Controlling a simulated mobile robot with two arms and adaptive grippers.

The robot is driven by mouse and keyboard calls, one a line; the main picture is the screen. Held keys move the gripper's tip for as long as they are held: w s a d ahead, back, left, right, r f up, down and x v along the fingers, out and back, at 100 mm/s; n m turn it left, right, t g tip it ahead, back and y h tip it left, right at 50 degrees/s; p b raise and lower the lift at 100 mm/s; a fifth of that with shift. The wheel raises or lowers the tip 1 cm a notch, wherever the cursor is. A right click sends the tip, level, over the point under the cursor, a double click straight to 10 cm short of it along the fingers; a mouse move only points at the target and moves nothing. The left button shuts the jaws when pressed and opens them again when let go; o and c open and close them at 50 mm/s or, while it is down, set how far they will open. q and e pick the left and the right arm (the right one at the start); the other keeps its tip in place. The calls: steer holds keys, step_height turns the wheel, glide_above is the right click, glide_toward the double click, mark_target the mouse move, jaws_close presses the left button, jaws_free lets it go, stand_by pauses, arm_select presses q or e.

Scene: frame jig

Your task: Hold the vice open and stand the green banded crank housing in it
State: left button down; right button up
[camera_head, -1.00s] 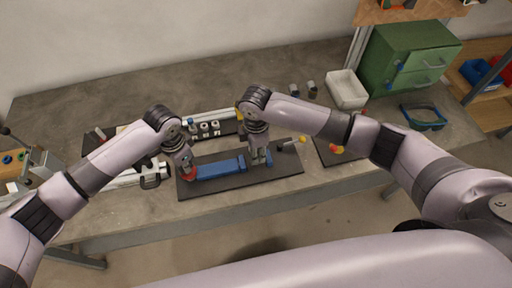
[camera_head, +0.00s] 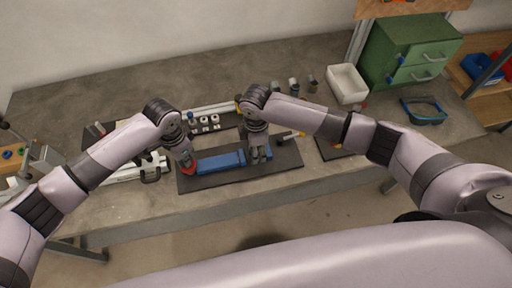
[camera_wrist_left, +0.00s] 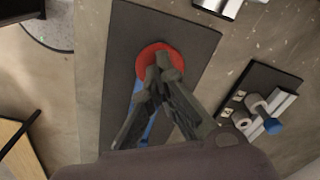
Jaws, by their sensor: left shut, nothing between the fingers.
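A blue vice (camera_head: 220,162) lies on a dark mat (camera_head: 215,181), with a round red part at its left end. The red part (camera_wrist_left: 152,58) is plain in the left wrist view. My left gripper (camera_head: 190,163) is shut and empty, with its fingertips at the red part; in the left wrist view the fingertips (camera_wrist_left: 160,76) meet over it. My right gripper (camera_head: 260,156) points down at the vice's right end. Its fingers are too small to tell whether they are open or hold something. I cannot make out the green banded crank housing.
Several small cylinders (camera_head: 293,86) stand behind my right arm. A tool with a yellow tip (camera_head: 298,134) lies at the mat's right. The bench's back left is clear.

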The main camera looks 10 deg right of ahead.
arm_select(q)
steer(key=shift+s+f, duration=0.35)
steer(key=shift+f, duration=0.1)
arm_select(e)
steer(key=shift+o, duration=0.6)
steer(key=shift+f, duration=0.1)
step_height(320, 180, up, 12)
steer(key=shift+s, duration=0.2)
arm_select(q)
steer(key=shift+r, duration=0.2)
arm_select(e)
steer(key=shift+r, duration=0.3)
arm_select(q)
steer(key=shift+w+r+p, duration=0.2)
steer(key=shift+r+p, duration=0.35)
steer(key=shift+p, duration=0.35)
steer(key=shift+r+p, duration=0.6)
steer(key=shift+r, duration=0.1)
steer(key=shift+w+r+p, duration=0.15)
steer(key=shift+r+p, duration=1.7)
steer(key=shift+r, duration=0.1)
step_height(320, 180, up, 3)
steer(key=shift+f+p, duration=0.15)
steer(key=shift+p, duration=0.2)
arm_select(e)
step_height(320, 180, up, 7)
steer(key=shift+w, duration=0.15)
